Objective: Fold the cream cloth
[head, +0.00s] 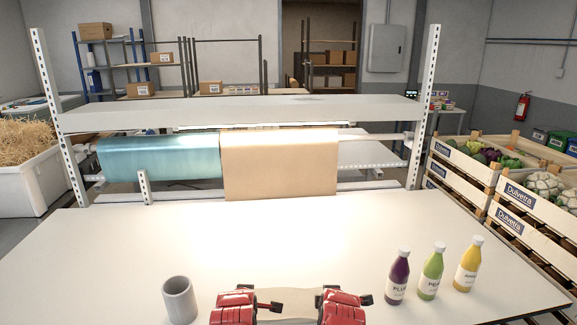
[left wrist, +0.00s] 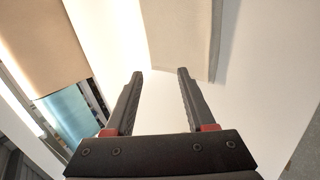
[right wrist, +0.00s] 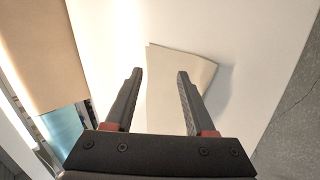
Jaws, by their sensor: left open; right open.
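The cream cloth (head: 297,297) lies on the white table at its near edge; in the head view my arms hide much of it. In the left wrist view the cloth (left wrist: 180,38) lies flat beyond the fingertips. In the right wrist view the cloth (right wrist: 183,62) spreads between and beyond the fingers, with a second edge line along its far side. My left gripper (left wrist: 160,71) is open and empty. My right gripper (right wrist: 160,70) is open and empty above the cloth. I cannot tell whether the fingers touch it.
A grey cup (head: 179,301) stands at left. Plum (head: 398,278), green (head: 431,272) and yellow (head: 468,266) bottles stand at right. Teal (head: 160,157) and brown (head: 280,160) rolls hang on the rack behind. The middle of the table (head: 270,230) is clear.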

